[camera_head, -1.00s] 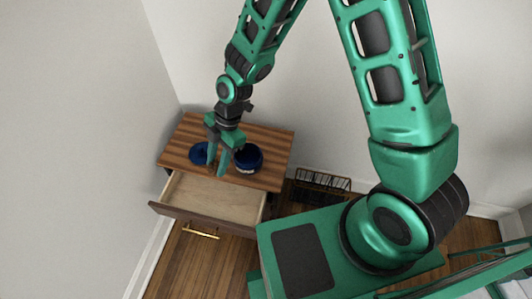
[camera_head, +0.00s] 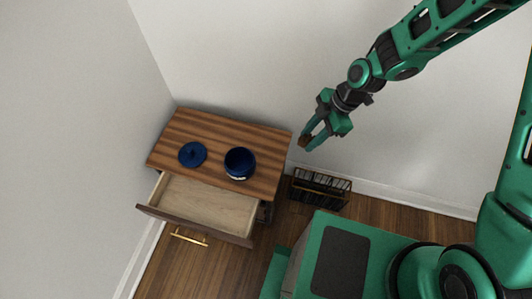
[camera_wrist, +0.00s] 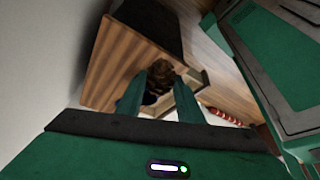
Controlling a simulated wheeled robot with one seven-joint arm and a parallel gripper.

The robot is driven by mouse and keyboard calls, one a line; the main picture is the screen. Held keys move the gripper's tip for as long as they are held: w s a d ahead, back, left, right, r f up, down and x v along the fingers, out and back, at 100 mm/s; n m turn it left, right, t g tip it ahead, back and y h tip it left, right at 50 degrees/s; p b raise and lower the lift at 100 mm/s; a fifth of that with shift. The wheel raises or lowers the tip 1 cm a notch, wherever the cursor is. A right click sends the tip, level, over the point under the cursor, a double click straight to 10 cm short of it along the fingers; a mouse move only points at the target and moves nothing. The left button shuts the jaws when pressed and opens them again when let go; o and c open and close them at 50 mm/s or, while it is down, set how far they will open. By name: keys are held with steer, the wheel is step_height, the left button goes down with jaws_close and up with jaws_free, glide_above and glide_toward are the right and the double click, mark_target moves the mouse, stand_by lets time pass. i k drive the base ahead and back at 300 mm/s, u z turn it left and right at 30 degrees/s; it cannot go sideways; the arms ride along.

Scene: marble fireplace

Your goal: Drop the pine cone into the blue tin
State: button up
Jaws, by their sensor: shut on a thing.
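My gripper (camera_head: 311,140) is shut on the brown pine cone (camera_head: 304,140), off the right edge of the tabletop and above the rack. The pine cone also shows between my fingers in the wrist view (camera_wrist: 160,74). The blue tin (camera_head: 240,163) stands upright with its dark mouth open on the wooden top, left of my gripper. A round blue lid (camera_head: 192,154) with a knob lies flat, apart from the tin on its left. In the wrist view, a dark blue patch behind the pine cone is mostly hidden.
The wooden cabinet (camera_head: 222,133) has its drawer (camera_head: 209,206) pulled out at the front, and it looks empty. A dark rack (camera_head: 320,188) stands on the floor to its right. Walls close in behind and on the left. A red-and-white thing (camera_wrist: 226,116) shows in the wrist view.

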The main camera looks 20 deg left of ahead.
mark_target(240, 164)
steer(key=z, duration=0.7)
steer(key=k, duration=0.5)
steer(key=u, duration=1.05)
steer(key=i, duration=0.5)
